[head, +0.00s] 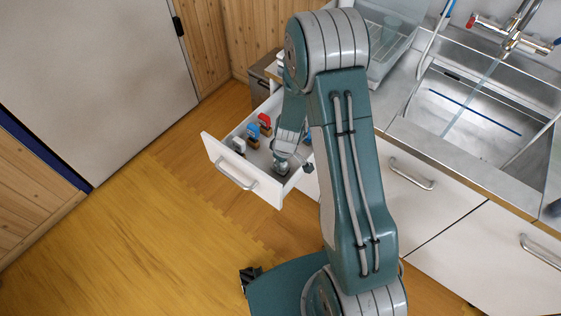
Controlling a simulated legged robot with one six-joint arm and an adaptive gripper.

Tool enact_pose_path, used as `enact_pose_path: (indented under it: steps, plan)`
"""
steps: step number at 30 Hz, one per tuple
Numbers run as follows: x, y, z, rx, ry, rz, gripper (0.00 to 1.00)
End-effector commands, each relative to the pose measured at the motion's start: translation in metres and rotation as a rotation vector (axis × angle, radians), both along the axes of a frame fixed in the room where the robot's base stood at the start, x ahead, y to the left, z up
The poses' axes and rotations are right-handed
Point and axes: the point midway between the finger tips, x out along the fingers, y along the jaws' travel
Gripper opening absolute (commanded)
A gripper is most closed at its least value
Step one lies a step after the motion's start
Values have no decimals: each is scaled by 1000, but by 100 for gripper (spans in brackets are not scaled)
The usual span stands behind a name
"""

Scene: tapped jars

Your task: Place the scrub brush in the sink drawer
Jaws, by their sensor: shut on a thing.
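The sink drawer (215,152) is pulled open below the counter, left of my arm. My gripper (283,169) points down into the right front part of the drawer, close to its front panel. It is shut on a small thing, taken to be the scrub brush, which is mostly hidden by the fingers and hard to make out. Inside the drawer, left of my gripper, stand a white item (239,145), a blue item (252,134) and a red item (265,121) in a row.
The steel sink (470,110) with its tap (512,40) is set in the counter at the right. A clear rack (388,50) stands behind my arm. Closed cabinet fronts (440,190) lie below the sink. The wooden floor (140,230) at the left is clear.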

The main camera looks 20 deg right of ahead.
Motion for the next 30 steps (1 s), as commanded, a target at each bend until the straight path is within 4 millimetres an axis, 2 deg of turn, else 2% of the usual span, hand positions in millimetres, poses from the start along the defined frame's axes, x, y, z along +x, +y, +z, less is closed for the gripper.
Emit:
enact_pose_path:
  steps: [1,2,3,4,18,23,30]
  plan:
    - [0,0,-1,0,0,0,0]
    - [0,0,-2,1,1,0,43]
    - [0,0,-1,0,0,0,61]
    - [0,0,-1,0,0,0,73]
    - [0,0,4,0,-1,0,73]
    - [-2,-2,27,-1,-4,1,73]
    - [-8,-6,71,0,-4,0,73]
